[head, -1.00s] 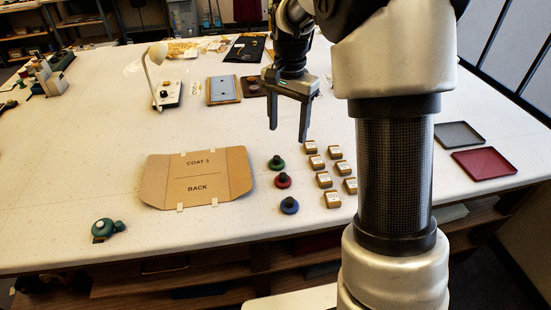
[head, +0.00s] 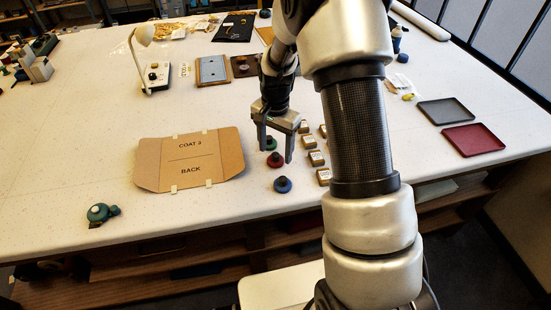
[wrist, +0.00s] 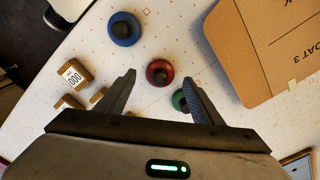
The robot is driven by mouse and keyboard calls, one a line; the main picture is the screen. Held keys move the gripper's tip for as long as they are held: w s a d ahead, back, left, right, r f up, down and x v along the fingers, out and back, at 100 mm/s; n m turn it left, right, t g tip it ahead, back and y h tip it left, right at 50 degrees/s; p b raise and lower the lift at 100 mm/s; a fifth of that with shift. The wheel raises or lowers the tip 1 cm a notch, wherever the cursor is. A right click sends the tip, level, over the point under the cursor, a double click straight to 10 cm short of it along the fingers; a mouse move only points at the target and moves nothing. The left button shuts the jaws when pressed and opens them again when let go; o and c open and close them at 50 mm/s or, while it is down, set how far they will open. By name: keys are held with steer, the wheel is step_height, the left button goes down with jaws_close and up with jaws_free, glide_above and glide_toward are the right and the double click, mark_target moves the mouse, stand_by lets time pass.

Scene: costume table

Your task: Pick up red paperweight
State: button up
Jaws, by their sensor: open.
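The red paperweight (head: 276,160) is a low red disc with a black knob, standing on the white table between a green paperweight (head: 269,144) and a blue paperweight (head: 282,185). My gripper (head: 276,156) is open and empty, above and around the line of paperweights in the head view. In the wrist view the red paperweight (wrist: 159,72) lies just beyond the gap between the open fingertips (wrist: 161,74). The green paperweight (wrist: 179,100) is partly hidden by one finger there. The blue paperweight (wrist: 124,28) lies farther off, clear of the fingers.
Several small tan labelled blocks (head: 316,158) stand close to the right of the paperweights. A cardboard pattern (head: 190,160) lies to their left. A red tray (head: 473,140) and a grey tray (head: 446,112) lie at the right. The table front edge is near.

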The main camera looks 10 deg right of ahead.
step_height(320, 180, down, 2)
steer(key=shift+f, duration=0.1)
steer(key=c, duration=1.4)
